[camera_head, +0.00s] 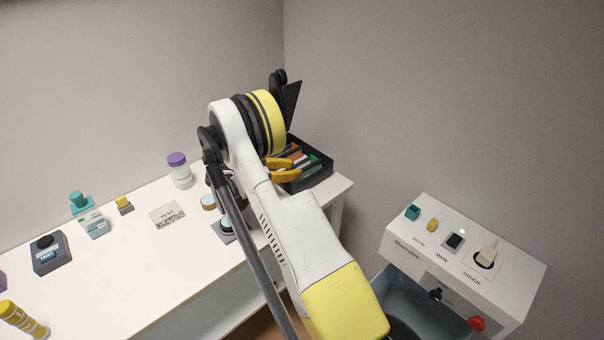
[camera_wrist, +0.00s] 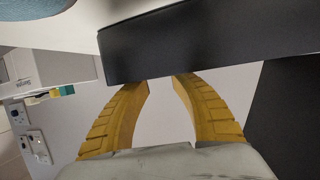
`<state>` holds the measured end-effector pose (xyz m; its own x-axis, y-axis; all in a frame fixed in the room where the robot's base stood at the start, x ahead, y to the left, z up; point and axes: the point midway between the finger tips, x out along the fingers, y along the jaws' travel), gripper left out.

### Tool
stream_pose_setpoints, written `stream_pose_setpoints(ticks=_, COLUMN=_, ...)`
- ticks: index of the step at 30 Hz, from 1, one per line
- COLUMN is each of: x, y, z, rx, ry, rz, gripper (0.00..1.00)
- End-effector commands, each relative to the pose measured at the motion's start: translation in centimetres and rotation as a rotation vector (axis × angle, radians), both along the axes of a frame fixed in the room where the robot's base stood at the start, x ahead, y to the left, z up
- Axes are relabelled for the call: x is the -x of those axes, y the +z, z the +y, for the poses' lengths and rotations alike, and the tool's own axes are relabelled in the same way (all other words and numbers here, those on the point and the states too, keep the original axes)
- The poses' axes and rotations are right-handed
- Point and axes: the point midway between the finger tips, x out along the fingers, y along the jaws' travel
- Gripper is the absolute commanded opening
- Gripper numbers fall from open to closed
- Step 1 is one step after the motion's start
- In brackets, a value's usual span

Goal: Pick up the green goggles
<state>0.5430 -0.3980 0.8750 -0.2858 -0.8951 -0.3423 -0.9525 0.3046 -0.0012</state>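I cannot make out green goggles for certain. A green item (camera_head: 316,161) shows among mixed things in the black bin (camera_head: 319,177) at the right end of the table, but its shape is partly hidden by my gripper and arm. My gripper (camera_head: 287,169) has yellow fingers and is at the near left side of the bin. In the wrist view its fingertips (camera_wrist: 163,79) are apart with nothing held between them. The dark wall of the bin (camera_wrist: 205,42) fills the top there, close to the tips; I cannot tell whether they touch it. The bin's contents are not visible in that view.
A white control box (camera_head: 500,265) with plugs and knobs stands at the right. Grey walls close the back.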

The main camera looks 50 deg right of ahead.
Motion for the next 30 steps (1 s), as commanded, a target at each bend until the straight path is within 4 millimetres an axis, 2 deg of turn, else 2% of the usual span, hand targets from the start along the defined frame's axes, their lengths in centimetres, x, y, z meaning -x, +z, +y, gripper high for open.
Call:
stream_pose_setpoints(ticks=5, x=0.4, y=-0.7, z=-1.3, rx=-0.001, ry=0.0, rz=0.001, gripper=0.29)
stream_pose_setpoints(ticks=12, x=1.4, y=-2.1, z=-4.6, rx=-0.001, ry=-0.001, rz=0.001, gripper=0.29)
stream_pose_setpoints(ticks=20, x=1.4, y=-1.9, z=-5.0, rx=-0.001, ry=0.003, rz=0.001, gripper=0.28)
stream_pose_setpoints(ticks=21, x=1.4, y=-1.9, z=-5.0, rx=-0.001, ry=0.003, rz=0.001, gripper=0.16)
stream_pose_setpoints(ticks=23, x=1.4, y=-2.0, z=-5.0, rx=-0.001, ry=0.003, rz=0.001, gripper=0.0)
stream_pose_setpoints(ticks=30, x=1.4, y=-1.9, z=-5.0, rx=-0.001, ry=0.003, rz=0.001, gripper=0.0)
